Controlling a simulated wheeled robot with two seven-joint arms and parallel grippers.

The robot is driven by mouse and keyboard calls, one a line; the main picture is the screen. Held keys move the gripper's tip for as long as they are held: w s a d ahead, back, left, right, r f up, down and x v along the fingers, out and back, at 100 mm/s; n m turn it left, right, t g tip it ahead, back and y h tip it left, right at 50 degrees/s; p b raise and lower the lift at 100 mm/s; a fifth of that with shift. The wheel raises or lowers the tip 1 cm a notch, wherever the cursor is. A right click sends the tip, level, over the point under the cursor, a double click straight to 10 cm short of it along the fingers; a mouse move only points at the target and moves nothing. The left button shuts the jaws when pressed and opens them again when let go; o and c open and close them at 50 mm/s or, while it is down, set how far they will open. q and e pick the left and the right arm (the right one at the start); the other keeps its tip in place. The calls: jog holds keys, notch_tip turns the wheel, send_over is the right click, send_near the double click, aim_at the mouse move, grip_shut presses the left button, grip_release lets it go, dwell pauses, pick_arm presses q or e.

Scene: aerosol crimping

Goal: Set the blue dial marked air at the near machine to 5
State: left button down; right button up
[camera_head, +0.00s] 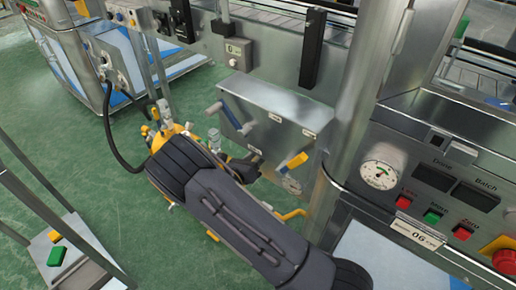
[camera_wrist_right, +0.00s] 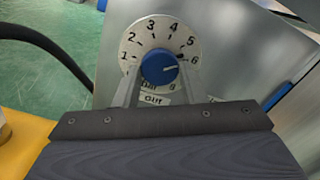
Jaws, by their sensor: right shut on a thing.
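The blue dial knob (camera_wrist_right: 159,67) sits on a round white scale plate (camera_wrist_right: 150,30) in the right wrist view. Its white pointer line points right and slightly up, close to the 6. A small label below is partly hidden and hard to read. My right gripper (camera_wrist_right: 158,75) has one finger on each side of the knob and is shut on it. In the head view my right arm bends around, with its gripper (camera_head: 256,160) against the near machine's metal box (camera_head: 275,108); the dial cannot be made out clearly there. My left gripper is not in view.
Blue-ended handles (camera_head: 230,115) and a yellow handle (camera_head: 292,162) stick out close to my right gripper. A metal post (camera_head: 358,90) and a control panel with a gauge (camera_head: 380,174) and buttons stand to the right.

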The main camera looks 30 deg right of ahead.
jog(key=shift+n+p, duration=1.55)
jog(key=shift+n, duration=0.15)
jog(key=o, duration=1)
jog(key=v, duration=0.8)
jog(key=shift+p, duration=0.45)
